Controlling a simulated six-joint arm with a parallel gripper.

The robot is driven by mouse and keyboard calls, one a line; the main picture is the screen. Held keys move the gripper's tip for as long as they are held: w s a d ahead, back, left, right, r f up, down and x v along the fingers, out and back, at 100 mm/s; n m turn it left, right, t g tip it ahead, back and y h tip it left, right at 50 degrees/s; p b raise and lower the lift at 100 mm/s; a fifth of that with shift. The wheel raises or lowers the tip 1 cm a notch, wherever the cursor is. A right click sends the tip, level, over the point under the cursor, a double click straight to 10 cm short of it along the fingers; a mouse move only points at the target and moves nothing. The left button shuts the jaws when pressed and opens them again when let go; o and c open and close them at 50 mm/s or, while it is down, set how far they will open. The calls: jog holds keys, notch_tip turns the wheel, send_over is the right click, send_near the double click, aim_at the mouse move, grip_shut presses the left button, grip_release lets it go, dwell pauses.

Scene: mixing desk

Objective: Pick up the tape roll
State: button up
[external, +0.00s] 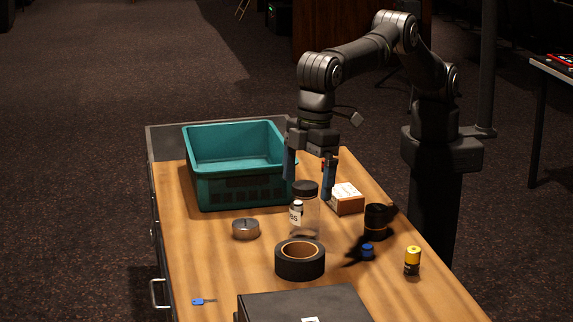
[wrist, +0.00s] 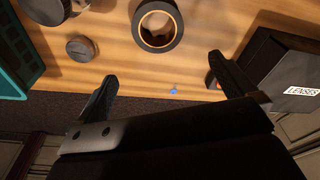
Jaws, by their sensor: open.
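The black tape roll (external: 300,267) lies flat on the wooden desk, its brown inner ring facing up, in front of the clear jar. It also shows at the top middle of the wrist view (wrist: 176,40), whole enough to see its hole. My gripper (external: 308,180) points down beside the teal bin and around the height of the jar's lid, behind the tape roll in the external view. Its two fingers are apart with nothing between them, and in the wrist view the fingertips (wrist: 162,70) lie below the roll. The gripper is not touching the roll.
A clear jar with a dark lid (external: 305,215) stands just behind the roll. A round tin (external: 246,229), teal bin (external: 240,187), small box (external: 348,203), dark cylinder (external: 376,222), yellow-topped battery (external: 412,262), blue key (external: 203,301) and black case (external: 300,305) surround it.

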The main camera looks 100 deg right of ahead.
aim_at(300, 250)
jog(key=f, duration=0.4)
jog(key=w+f, duration=0.1)
jog(key=f, duration=0.7)
jog(key=shift+w+a, duration=0.2)
jog(key=shift+a, duration=0.05)
notch_tip(300, 250, down, 5)
jog(key=shift+d+f, duration=0.1)
jog(key=shift+f, duration=0.05)
jog(key=c, duration=0.9)
